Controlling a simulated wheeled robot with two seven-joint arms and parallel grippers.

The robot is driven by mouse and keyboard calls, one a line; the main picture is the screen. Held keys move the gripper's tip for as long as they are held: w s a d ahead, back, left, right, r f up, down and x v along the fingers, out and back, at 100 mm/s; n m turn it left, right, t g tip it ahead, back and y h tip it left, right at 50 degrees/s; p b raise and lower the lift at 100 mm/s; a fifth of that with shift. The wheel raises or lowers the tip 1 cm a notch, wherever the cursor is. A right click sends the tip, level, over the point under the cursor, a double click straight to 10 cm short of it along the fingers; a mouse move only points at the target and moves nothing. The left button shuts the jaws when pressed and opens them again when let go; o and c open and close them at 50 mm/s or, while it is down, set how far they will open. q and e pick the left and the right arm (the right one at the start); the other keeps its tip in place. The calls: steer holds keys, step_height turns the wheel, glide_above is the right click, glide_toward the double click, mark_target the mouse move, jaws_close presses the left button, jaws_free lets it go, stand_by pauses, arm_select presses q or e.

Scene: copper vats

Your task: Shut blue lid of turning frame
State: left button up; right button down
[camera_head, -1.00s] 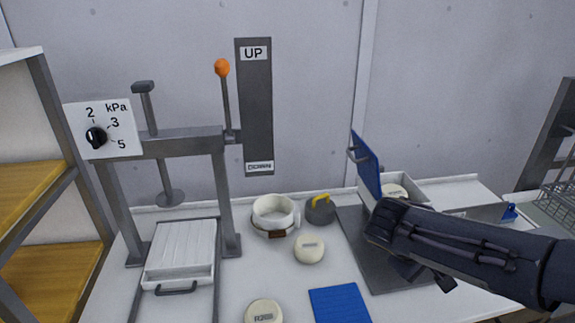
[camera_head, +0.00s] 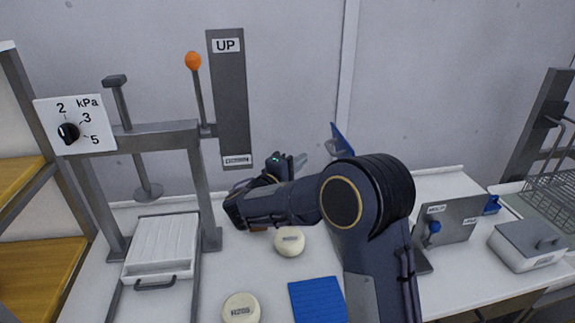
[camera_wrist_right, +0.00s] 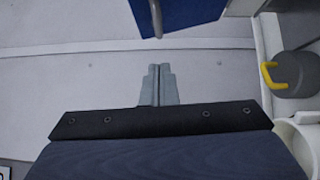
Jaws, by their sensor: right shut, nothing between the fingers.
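The blue lid (camera_head: 341,141) of the turning frame stands raised and tilted behind my right arm. Only its upper part shows in the head view. In the right wrist view the blue lid (camera_wrist_right: 195,14) spans the top, with its grey handle (camera_wrist_right: 156,16) pointing toward my fingers. My right gripper (camera_head: 301,160) is shut and empty, to the left of the lid. Its fingertips (camera_wrist_right: 158,68) lie together just below the handle in the wrist view, apart from it. The frame's side plate (camera_head: 447,222) with a blue knob shows right of my arm; my arm hides the box. My left gripper is out of view.
A weight with a yellow handle (camera_wrist_right: 290,72) and a white ring (camera_wrist_right: 300,137) are close by on the right in the wrist view. Cream discs (camera_head: 290,241), a blue mat (camera_head: 317,299) and the press (camera_head: 160,140) are on the left. A grey-lidded box (camera_head: 527,243) stands right.

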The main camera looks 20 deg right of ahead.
steer(key=d+p, duration=0.2)
steer(key=d, duration=0.3)
steer(key=shift+d+r, duration=0.15)
steer(key=shift+d, duration=0.25)
